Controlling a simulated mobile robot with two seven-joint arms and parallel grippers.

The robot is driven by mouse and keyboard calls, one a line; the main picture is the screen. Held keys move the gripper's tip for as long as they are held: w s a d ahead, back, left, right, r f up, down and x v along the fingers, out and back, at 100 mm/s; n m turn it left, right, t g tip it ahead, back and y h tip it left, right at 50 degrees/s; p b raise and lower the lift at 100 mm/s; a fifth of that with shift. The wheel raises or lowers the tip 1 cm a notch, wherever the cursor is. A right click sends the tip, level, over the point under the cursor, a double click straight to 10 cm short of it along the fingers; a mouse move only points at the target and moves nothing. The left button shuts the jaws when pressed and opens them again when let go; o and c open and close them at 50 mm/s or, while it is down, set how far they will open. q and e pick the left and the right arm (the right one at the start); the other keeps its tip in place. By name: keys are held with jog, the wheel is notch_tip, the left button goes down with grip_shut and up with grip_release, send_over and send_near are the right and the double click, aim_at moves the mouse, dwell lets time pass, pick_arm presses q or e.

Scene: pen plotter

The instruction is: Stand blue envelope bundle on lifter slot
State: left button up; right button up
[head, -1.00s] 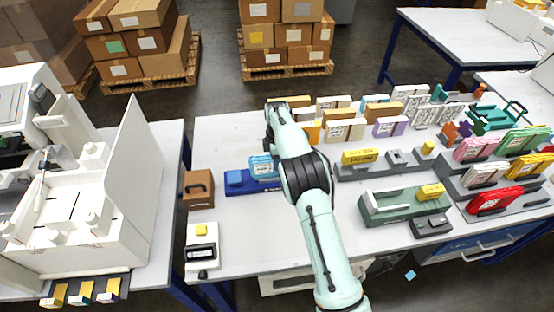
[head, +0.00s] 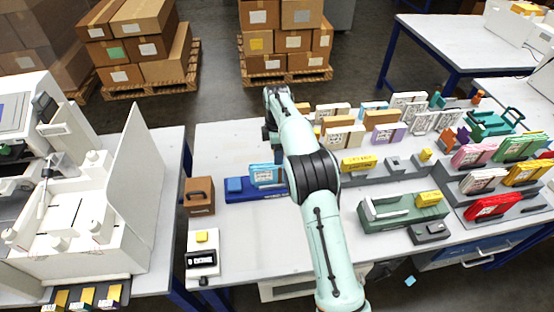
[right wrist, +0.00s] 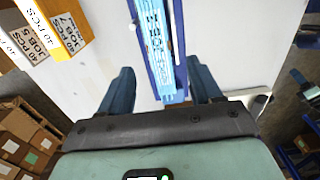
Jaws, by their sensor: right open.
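The blue envelope bundle (head: 267,174) stands upright on the long blue lifter base (head: 240,196), right of a blue block on that base. In the right wrist view the bundle (right wrist: 152,35) is seen from above, with dark lettering on its face and the blue lifter beside it. My right gripper (right wrist: 162,88) is open, with its two blue fingers apart on either side of the bundle's near end. In the head view my right gripper (head: 268,135) is partly hidden by its own arm, just above and behind the bundle. The bundle's lower edge in the slot is hidden.
A brown box (head: 199,195) and a white device with a yellow block (head: 201,236) stand left of the lifter. Several white and tan envelope bundles (head: 345,136) stand behind on the right. A green tray (head: 385,212) lies further right. Bare tabletop shows left of the arm.

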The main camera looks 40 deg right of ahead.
notch_tip(320, 180, up, 4)
jog(key=shift+f, duration=0.2)
dwell(0.5)
